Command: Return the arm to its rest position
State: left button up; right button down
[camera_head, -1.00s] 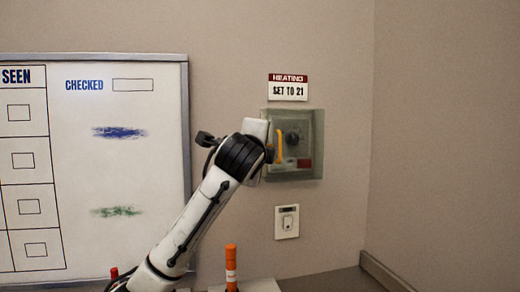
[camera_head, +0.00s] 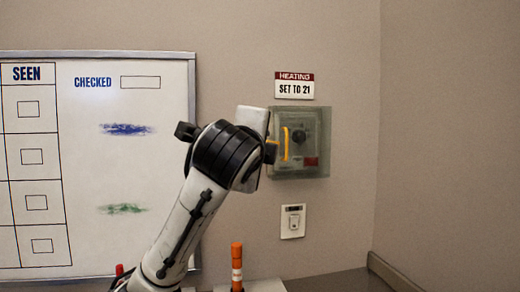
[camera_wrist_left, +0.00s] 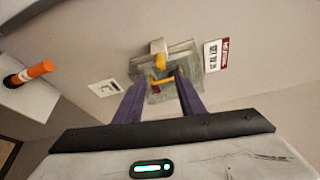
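My left arm (camera_head: 185,225) reaches up from the lower left in the head view, its wrist just left of a clear-covered box on the wall (camera_head: 318,160). The box has a yellow handle (camera_head: 286,143), a dark round knob (camera_head: 298,137) and a red patch. In the wrist view my left gripper (camera_wrist_left: 161,77) has its two purple fingers spread apart. The box and yellow handle show beyond and between the fingertips, and nothing looks clamped. In the head view the wrist hides the fingers. My right gripper is not in view.
A heating sign (camera_head: 295,86) reading "SET TO 21" is above the box, and a small wall switch (camera_head: 292,221) is below it. A whiteboard (camera_head: 130,180) hangs left, behind my arm. An orange marker (camera_head: 237,262) stands below, right of my forearm.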

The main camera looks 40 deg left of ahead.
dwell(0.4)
pick_arm(q)
jog(key=w+d+f+g+h, duration=0.1)
jog(key=w+d+f+h, duration=0.15)
jog(key=f, duration=0.85)
jog(key=w+d+f+h, duration=0.2)
jog(key=w+d+f, duration=0.2)
jog(key=f, duration=0.8)
jog(key=s+d+f+n+g+h, duration=0.1)
jog(key=d+f, duration=0.2)
jog(key=f, duration=0.6)
jog(key=s+d+f+n+g+h, duration=0.1)
jog(key=s+d+f+h, duration=0.15)
jog(key=f, duration=0.65)
jog(key=s+d+f+n+g+h, duration=0.1)
jog(key=s+d+f+n, duration=0.1)
jog(key=s+f, duration=0.45)
jog(key=s+d+f+n+g, duration=0.1)
jog(key=s+d+f+n, duration=0.15)
jog(key=f, duration=0.65)
jog(key=s+d+f+n+g, duration=0.1)
jog(key=s+f+n, duration=0.2)
jog(key=s+f, duration=0.4)
jog(key=s+d+f+n+h, duration=0.1)
jog(key=s+f+n, duration=0.2)
jog(key=s, duration=1)
notch_tip(320, 180, down, 4)
jog(key=shift+s+d+r+g, duration=0.15)
jog(key=shift+s+d+g, duration=0.15)
jog(key=shift+d+g, duration=0.1)
